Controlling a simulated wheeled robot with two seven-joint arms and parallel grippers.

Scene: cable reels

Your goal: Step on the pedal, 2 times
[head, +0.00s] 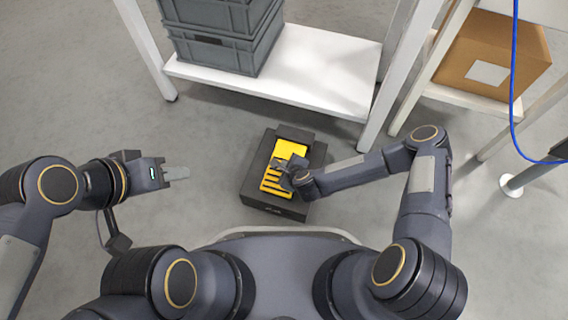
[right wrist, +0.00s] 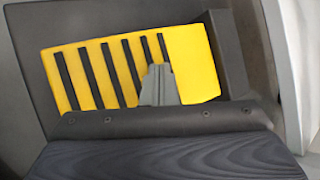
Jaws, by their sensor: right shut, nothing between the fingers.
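The pedal is a yellow plate with black stripes (head: 291,149) in a dark box-shaped housing (head: 258,196) on the floor, in front of the white shelf. My right gripper (head: 280,166) is over the pedal, pointing down, with its fingers small and partly hidden by the wrist in the head view. In the right wrist view its shut grey fingertips (right wrist: 158,84) appear against the yellow plate (right wrist: 195,62), empty; I cannot tell whether they touch it.
A white shelf (head: 320,70) with stacked grey crates (head: 225,40) stands just beyond the pedal. A cardboard box (head: 490,55) sits on another shelf at the right. A blue cable (head: 513,90) hangs at the far right. The floor left of the pedal is clear.

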